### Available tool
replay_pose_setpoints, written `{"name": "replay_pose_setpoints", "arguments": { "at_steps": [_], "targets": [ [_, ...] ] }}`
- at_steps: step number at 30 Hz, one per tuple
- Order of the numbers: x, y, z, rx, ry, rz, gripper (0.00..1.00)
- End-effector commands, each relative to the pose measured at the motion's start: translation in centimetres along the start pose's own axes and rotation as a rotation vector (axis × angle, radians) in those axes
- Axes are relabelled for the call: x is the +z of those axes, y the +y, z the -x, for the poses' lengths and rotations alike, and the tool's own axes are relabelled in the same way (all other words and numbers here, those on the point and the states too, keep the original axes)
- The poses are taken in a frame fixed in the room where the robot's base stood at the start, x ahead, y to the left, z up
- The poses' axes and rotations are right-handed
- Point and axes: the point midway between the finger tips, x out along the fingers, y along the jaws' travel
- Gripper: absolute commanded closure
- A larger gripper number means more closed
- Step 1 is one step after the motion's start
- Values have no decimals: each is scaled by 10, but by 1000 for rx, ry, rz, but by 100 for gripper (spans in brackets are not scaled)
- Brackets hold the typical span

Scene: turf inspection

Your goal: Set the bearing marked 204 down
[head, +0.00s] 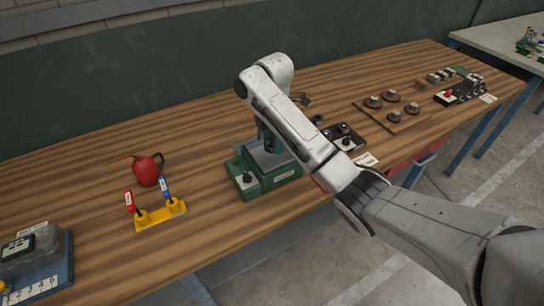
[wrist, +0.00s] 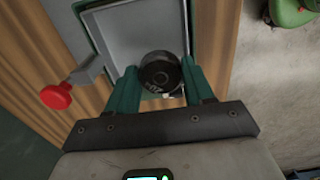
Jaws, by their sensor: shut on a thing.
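My gripper (wrist: 160,76) is shut on a dark round bearing (wrist: 160,70) in the wrist view. Its two green fingers press on the bearing's sides. Pale marking shows on the bearing's near side, too small to read. Behind the bearing in that view is a grey plate with a green rim (wrist: 183,12). I cannot tell whether the bearing touches it. In the head view a green machine (head: 282,177) with a grey top stands below my arm.
A red knob on a grey lever (wrist: 56,96) stands close to the left of my gripper. In the head view a red oil can (head: 147,170) and a yellow holder (head: 160,215) stand left of the machine. A board with several round parts (head: 394,119) lies to the right.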

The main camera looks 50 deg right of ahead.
Motion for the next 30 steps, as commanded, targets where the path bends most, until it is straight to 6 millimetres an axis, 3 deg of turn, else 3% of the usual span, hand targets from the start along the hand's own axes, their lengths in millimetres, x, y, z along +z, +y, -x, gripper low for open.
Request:
{"name": "replay_pose_setpoints", "arguments": {
  "at_steps": [1,11,19,30],
  "targets": [
    [0,4,-12,1,0,1,85],
    [7,21,-25,0,1,1,85],
    [9,23,-54,-1,0,0,85],
    [9,23,-61,1,0,1,85]
  ]
}}
